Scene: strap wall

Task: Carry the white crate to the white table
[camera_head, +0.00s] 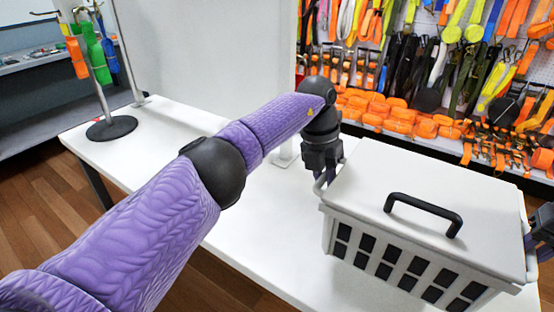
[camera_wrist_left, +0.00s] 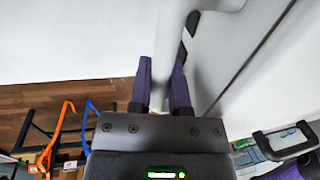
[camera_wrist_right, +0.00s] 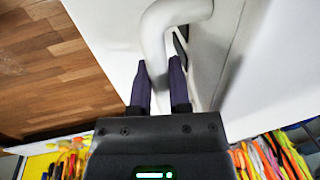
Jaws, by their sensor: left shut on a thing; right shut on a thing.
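The white crate (camera_head: 430,205) has a closed lid with a black handle on top and dark slots along its front side. It is over the white table (camera_head: 270,215); whether it rests on the top or hangs just above it I cannot tell. My left gripper (camera_head: 322,180) is shut on the crate's left side handle, a white bar that shows between the fingers in the left wrist view (camera_wrist_left: 165,85). My right gripper (camera_head: 535,240) is at the crate's right side, partly cut off by the picture edge. In the right wrist view (camera_wrist_right: 160,90) its fingers are shut on the right handle.
A stand with a round black base (camera_head: 111,127) and hanging colored straps is on the table's left part. A white panel (camera_head: 210,50) rises behind the table. A wall of colored straps (camera_head: 430,80) fills the back right. The table's left part is mostly clear.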

